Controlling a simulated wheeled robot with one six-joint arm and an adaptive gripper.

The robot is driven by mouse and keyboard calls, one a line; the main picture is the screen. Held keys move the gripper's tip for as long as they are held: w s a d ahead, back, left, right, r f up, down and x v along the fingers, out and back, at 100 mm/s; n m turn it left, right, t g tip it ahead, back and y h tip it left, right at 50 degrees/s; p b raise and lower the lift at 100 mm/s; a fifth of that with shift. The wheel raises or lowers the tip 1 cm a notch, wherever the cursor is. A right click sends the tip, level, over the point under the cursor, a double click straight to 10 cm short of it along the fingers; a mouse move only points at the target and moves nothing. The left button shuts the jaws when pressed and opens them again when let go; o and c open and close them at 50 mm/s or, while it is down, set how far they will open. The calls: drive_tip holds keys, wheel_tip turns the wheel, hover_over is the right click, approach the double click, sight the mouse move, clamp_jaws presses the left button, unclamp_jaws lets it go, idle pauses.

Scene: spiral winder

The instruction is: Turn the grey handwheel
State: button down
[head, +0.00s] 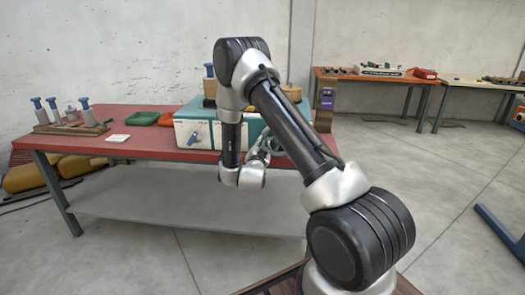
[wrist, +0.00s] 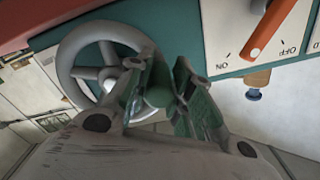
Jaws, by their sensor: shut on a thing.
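The grey handwheel (wrist: 66,62) shows in the wrist view at the upper left, a spoked ring on the teal face of the winder (wrist: 180,25). My gripper (wrist: 167,84) has its green fingers at the wheel's right side and is shut on it. A rounded piece shows between the fingers; the exact gripped part is mostly hidden by them. In the head view the teal and white winder (head: 188,133) stands on the red table, and my gripper (head: 264,146) is at its front, partly behind my arm. The wheel is hard to make out there.
An orange switch lever (wrist: 268,32) with ON and OFF marks sits right of the wheel in the wrist view. On the red table (head: 85,143) are a green tray (head: 143,118), a white pad (head: 118,138) and several blue-topped tools on a rack. Floor in front is clear.

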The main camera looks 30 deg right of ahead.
drive_tip(key=shift+s+d+r+m, duration=0.1)
drive_tip(key=shift+r+m, duration=0.55)
drive_tip(key=shift+m, duration=0.35)
drive_tip(key=shift+r+m, duration=0.6)
drive_tip(key=shift+m, duration=0.4)
drive_tip(key=c, duration=1.3)
unclamp_jaws()
drive_tip(key=v, duration=1.2)
